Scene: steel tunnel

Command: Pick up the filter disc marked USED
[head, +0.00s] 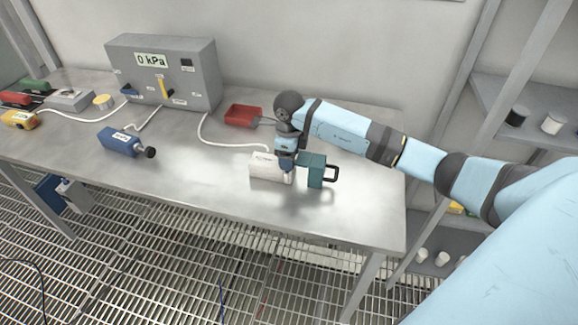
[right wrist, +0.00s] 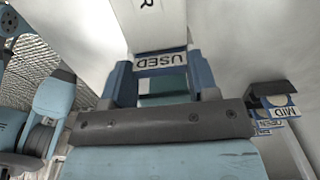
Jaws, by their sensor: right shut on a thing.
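A label reading USED (right wrist: 160,60) shows between the two blue fingers of my right gripper (right wrist: 162,78) in the right wrist view. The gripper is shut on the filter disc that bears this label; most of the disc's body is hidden. In the head view my right gripper (head: 287,172) points down at the table, between a white block (head: 266,166) on its left and a teal block with a black handle (head: 317,172) on its right. I cannot tell whether the disc touches either. My left gripper does not show.
The steel table (head: 215,180) has a grey box reading 0 kPa (head: 165,75) at the back. White hoses cross the table. The front middle is clear.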

